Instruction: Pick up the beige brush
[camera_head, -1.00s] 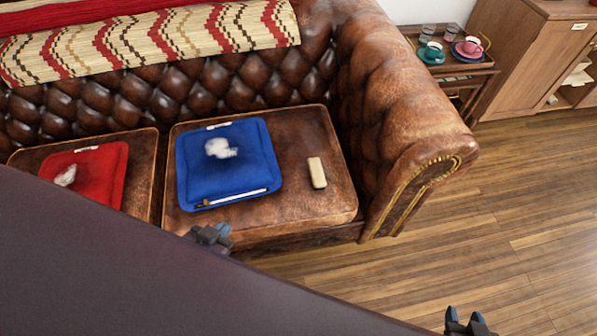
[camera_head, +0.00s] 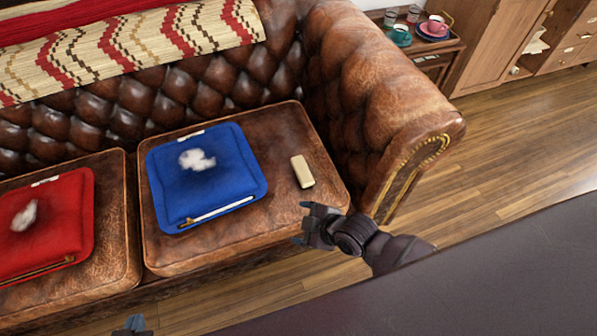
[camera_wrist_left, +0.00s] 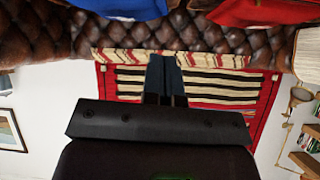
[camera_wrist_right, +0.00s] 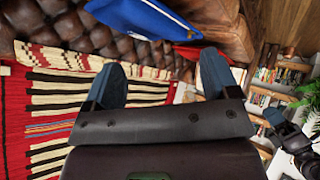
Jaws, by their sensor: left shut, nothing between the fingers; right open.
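The beige brush (camera_head: 302,171), a small beige block, lies on the right seat cushion of the brown leather sofa, right of the blue cushion. My right gripper (camera_head: 303,223) is open and empty, below the brush in the head view and apart from it. Its spread fingers also show in the right wrist view (camera_wrist_right: 162,68). My left gripper (camera_head: 134,326) is shut and empty; only its tip shows at the bottom edge. Its closed fingers also show in the left wrist view (camera_wrist_left: 165,76). I cannot make out the brush in either wrist view.
A blue cushion (camera_head: 240,153) with a white tuft and a thin stick lies beside the brush. A red cushion (camera_head: 75,215) lies farther left. The sofa armrest (camera_head: 415,115) rises to the right. A side table with cups (camera_head: 436,27) stands behind. Wooden floor (camera_head: 500,150) is clear at right.

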